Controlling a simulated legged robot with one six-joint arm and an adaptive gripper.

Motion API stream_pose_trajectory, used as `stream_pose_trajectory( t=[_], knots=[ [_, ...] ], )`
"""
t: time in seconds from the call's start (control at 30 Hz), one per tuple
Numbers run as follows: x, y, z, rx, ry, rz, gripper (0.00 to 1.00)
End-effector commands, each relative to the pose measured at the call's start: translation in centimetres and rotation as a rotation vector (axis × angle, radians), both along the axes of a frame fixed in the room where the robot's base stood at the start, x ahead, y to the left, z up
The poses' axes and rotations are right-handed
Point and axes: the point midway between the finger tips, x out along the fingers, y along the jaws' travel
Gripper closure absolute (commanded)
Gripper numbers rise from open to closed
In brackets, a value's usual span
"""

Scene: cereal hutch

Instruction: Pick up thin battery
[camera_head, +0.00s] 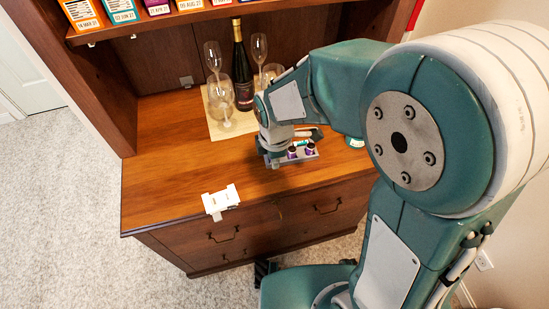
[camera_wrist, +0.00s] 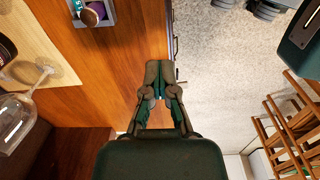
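In the head view a small grey tray (camera_head: 274,163) stands on the wooden counter near its front edge. It holds dark purple batteries (camera_head: 292,153), and a small teal item (camera_head: 301,143) shows behind them. I cannot tell for sure which is the thin battery. My gripper (camera_wrist: 159,70) appears shut, with fingertips together, apart from the tray. No battery is clearly visible between the fingers.
A wine bottle (camera_head: 241,70) and several clear glasses (camera_head: 221,100) stand on a light board (camera_head: 216,130) behind the tray. A white object (camera_head: 220,201) lies at the counter's front edge. The counter's left part is clear. A shelf with labelled boxes (camera_head: 121,10) hangs above.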

Motion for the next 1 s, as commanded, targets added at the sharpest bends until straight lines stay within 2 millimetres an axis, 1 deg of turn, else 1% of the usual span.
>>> stream_pose_trajectory(
  t=[0.03, 0.07, 0.1, 0.17, 0.2, 0.57, 0.67, 0.77, 1.0],
  knots=[
    [0.0, 0.0, 0.0, 0.000, 0.000, 0.000, 0.89],
    [0.0, 0.0, 0.0, 0.000, 0.000, 0.000, 0.76],
    [0.0, 0.0, 0.0, 0.000, 0.000, 0.000, 0.58],
    [0.0, 0.0, 0.0, 0.000, 0.000, 0.000, 0.31],
    [0.0, 0.0, 0.0, 0.000, 0.000, 0.000, 0.20],
    [0.0, 0.0, 0.0, 0.000, 0.000, 0.000, 0.20],
    [0.1, 0.0, 0.5, 0.000, -0.002, 0.000, 0.20],
    [0.1, 0.0, 1.8, 0.002, -0.004, 0.000, 0.20],
    [0.0, 0.1, 6.9, 0.002, -0.006, 0.000, 0.20]
  ],
)
